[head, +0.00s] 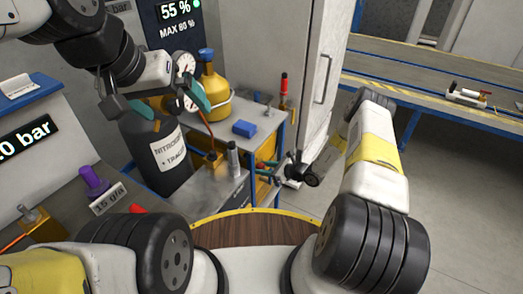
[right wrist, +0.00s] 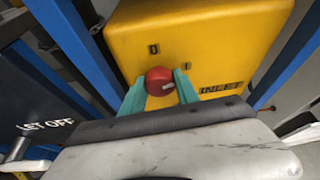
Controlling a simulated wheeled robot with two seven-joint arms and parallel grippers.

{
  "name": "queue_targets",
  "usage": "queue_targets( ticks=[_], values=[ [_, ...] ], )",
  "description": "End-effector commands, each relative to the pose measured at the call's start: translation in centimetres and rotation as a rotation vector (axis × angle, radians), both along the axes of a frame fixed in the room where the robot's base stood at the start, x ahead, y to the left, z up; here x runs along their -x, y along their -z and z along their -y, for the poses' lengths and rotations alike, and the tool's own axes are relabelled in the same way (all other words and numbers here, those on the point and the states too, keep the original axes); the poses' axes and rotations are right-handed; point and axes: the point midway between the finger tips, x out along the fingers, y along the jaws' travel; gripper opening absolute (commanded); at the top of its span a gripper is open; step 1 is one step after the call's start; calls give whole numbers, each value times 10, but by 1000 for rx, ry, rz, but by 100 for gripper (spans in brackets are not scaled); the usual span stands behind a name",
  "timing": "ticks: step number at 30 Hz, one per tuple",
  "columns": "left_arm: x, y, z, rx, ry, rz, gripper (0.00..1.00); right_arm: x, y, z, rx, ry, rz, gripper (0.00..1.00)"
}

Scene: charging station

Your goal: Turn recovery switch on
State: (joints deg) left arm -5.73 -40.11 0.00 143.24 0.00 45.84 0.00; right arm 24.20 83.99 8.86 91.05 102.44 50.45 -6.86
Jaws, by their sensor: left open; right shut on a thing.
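A yellow box (right wrist: 200,45) carries a round red knob (right wrist: 160,81) on its face, with a "0" mark above left of it and an "I" mark to its right. I take this knob to be the recovery switch. The teal fingers of my right gripper (right wrist: 160,92) are shut on the knob, one on each side. In the head view my right gripper (head: 272,170) reaches into the side of the blue-framed cart, and the knob is hidden there. My left gripper (head: 170,101) is open, its teal fingers apart near the gauges above the black cylinder.
A black nitrogen cylinder (head: 150,160) stands left of the cart (head: 212,185). The cart holds a yellow bottle (head: 213,88), a blue block (head: 244,128) and a grey canister (head: 233,160). Blue posts (right wrist: 75,50) flank the box. A long bench (head: 430,75) stands at the back right.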

Motion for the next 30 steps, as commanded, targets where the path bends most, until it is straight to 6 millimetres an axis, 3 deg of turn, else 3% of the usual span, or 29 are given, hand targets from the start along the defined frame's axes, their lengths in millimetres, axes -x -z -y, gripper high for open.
queue_targets(
  ticks=[5,18,30],
  values=[
    [0,0,0,0,0,0,100,-1,0,1,-13,2,-18,0],
    [0,0,0,0,0,0,100,-2,0,2,-177,1,-261,0],
    [0,0,0,0,0,0,100,-2,0,2,-193,2,-287,0]
  ],
)
